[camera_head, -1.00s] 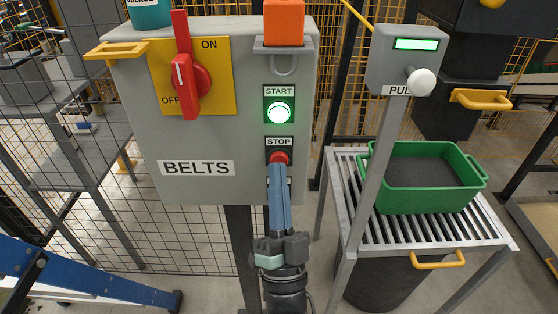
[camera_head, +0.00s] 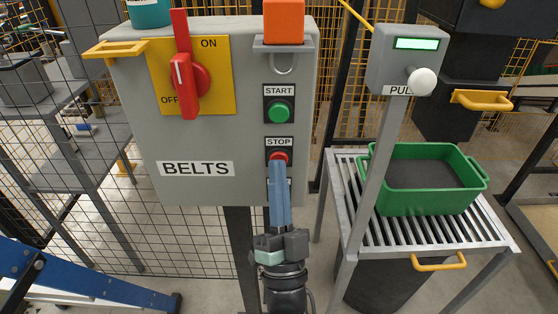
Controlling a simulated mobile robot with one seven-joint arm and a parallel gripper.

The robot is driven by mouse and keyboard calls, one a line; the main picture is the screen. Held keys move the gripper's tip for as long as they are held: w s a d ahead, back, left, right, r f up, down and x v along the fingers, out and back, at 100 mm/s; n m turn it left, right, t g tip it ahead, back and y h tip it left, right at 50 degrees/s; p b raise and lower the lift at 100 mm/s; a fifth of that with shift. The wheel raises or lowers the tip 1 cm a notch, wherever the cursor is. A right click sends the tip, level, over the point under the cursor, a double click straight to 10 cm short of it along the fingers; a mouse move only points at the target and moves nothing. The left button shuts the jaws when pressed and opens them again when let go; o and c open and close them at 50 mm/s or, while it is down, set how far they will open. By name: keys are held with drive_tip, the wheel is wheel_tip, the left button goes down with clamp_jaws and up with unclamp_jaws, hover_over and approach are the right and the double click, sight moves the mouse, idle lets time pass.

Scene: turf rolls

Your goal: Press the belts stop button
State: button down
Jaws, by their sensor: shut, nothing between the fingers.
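The grey control box labelled BELTS (camera_head: 240,110) faces me. The red stop button (camera_head: 279,156) sits under its STOP label on a black plate, its lower part hidden behind my fingertips. My gripper (camera_head: 277,165) is shut and empty, its blue fingers pointing up at the stop button. The fingertips overlap the button's lower edge; I cannot tell whether they touch it. The green start button (camera_head: 279,112) above is unlit.
A red rotary switch (camera_head: 185,80) on a yellow plate is at the left of the box. An orange block (camera_head: 284,22) is on top. Mesh fencing is behind.

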drive_tip(key=shift+s, duration=0.85)
drive_tip(key=shift+p, duration=0.3)
drive_tip(key=s+p, duration=0.1)
drive_tip(key=s, duration=0.4)
idle(0.7)
